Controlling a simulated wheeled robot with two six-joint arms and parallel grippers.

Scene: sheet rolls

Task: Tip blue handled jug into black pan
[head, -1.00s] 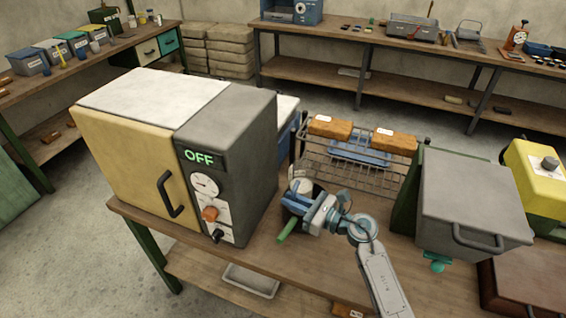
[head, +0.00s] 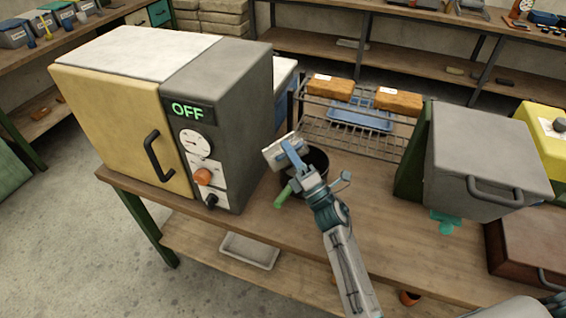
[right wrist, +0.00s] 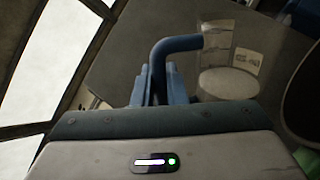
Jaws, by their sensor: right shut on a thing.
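The blue handled jug (head: 276,153) is a small pale vessel in the head view. My right gripper (head: 290,152) is shut on its blue handle (right wrist: 182,44). The right wrist view shows the jug's clear body (right wrist: 216,50), with a white label and a pale round area at one end. The jug is held tilted, above and beside the black pan (head: 318,159), at the pan's far-left side. The pan is partly hidden by my gripper; its dark rim (right wrist: 303,100) shows in the right wrist view. A green handle (head: 283,197) sticks out towards the front left. My left gripper is out of view.
A yellow and grey oven (head: 226,110) reading OFF stands close on the left. Behind the pan is a wire rack (head: 345,133) with two orange-brown blocks (head: 330,88). A grey box with a handle (head: 485,150) stands on the right. Bare bench (head: 375,190) lies between.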

